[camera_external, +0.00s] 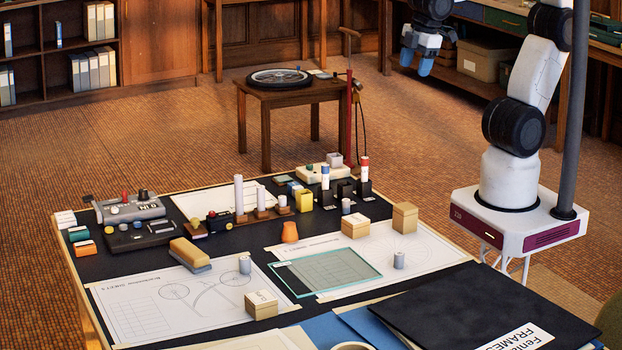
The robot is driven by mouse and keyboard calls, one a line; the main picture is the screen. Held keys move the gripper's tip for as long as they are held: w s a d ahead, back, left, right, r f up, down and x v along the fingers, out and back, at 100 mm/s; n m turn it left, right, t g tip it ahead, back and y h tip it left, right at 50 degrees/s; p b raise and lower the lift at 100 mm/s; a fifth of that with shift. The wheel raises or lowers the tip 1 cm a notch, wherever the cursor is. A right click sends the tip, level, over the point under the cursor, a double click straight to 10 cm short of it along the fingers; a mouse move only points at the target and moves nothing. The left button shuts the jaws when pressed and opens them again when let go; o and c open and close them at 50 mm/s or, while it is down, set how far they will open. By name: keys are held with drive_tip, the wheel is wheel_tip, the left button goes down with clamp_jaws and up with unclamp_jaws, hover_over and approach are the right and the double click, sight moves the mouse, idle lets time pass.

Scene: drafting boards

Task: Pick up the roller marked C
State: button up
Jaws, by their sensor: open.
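Several small grey cylinders that look like rollers are on the table. One roller (245,264) stands upright on the left drawing sheet. Another roller (399,260) stands on the right sheet, right of a green-edged glass plate. A third, smaller roller (346,206) stands on the dark mat behind a cardboard box. Their markings are too small to read, so I cannot tell which is C. My gripper (416,62) is open and empty, with blue fingertips pointing down. It is raised high at the top right, well apart from the table and all the rollers.
Cardboard boxes (355,226) stand near the rollers, with another box (262,304) at the front. A brush-like block (190,254), an orange pot (290,232) and upright posts crowd the back. A black folder (470,305) covers the front right.

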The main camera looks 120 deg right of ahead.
drive_tip(key=w+a+f+n+h, duration=0.1)
drive_tip(key=w+f+n+h, duration=0.15)
drive_tip(key=w, duration=0.65)
drive_tip(key=w+a+f+n+h, duration=0.15)
drive_tip(key=w+f+n, duration=0.25)
drive_tip(key=w, duration=0.6)
drive_tip(key=w+a+f+n+h, duration=0.1)
drive_tip(key=w+f+n+h, duration=0.25)
drive_tip(key=w, duration=0.55)
drive_tip(key=n+t+h, duration=0.2)
drive_tip(key=n+t, duration=0.4)
drive_tip(key=n, duration=0.7)
approach(247, 259)
drive_tip(key=x, duration=0.3)
drive_tip(key=shift+s, duration=0.1)
drive_tip(key=shift+d+f, duration=0.1)
drive_tip(key=shift+x, duration=1.25)
drive_tip(key=shift+x, duration=2.6)
